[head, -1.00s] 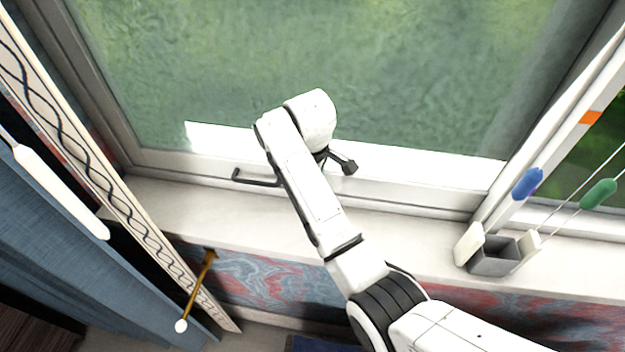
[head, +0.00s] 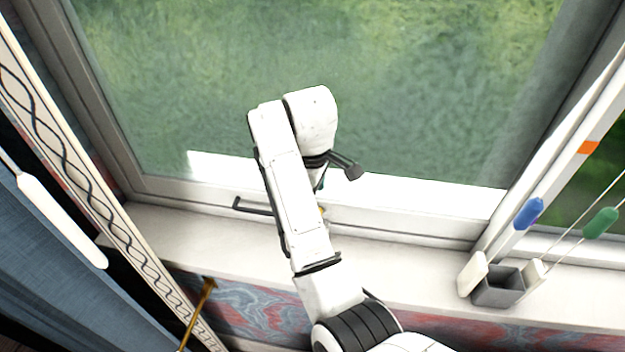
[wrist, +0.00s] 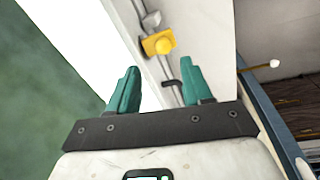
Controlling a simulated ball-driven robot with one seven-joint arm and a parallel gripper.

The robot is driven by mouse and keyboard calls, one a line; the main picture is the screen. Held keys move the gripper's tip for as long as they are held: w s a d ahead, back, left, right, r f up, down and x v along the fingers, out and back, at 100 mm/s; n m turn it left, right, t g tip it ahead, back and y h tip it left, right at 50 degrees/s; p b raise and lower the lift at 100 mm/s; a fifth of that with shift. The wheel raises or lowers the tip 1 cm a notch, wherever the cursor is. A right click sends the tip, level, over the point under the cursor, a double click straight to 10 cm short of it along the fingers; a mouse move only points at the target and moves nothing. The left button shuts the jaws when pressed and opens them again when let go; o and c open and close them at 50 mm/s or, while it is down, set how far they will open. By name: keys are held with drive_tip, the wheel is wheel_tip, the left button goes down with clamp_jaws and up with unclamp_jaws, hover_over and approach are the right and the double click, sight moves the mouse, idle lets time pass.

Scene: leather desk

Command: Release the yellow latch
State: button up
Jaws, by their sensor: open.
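In the head view only a small yellow sliver (head: 322,210) shows at the edge of my arm; the rest is hidden. My gripper (wrist: 158,80) has two teal fingers spread apart with nothing between them. In the wrist view the latch appears beyond the fingertips, roughly in line with the gap and apart from both. In the head view my gripper is mostly hidden behind my arm.
A black handle (head: 252,208) sticks out from the lower window frame, left of my arm. A grey open box (head: 498,290) stands on the sill at right, below blue (head: 529,212) and green (head: 600,222) pulls. A patterned strip and blue curtain (head: 45,270) hang at left.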

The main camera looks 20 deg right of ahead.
drive_tip(key=shift+s+a+r, duration=0.15)
drive_tip(key=shift+a+r, duration=0.05)
drive_tip(key=shift+r, duration=0.25)
drive_tip(key=shift+s+r, duration=0.2)
drive_tip(key=shift+r, duration=1.15)
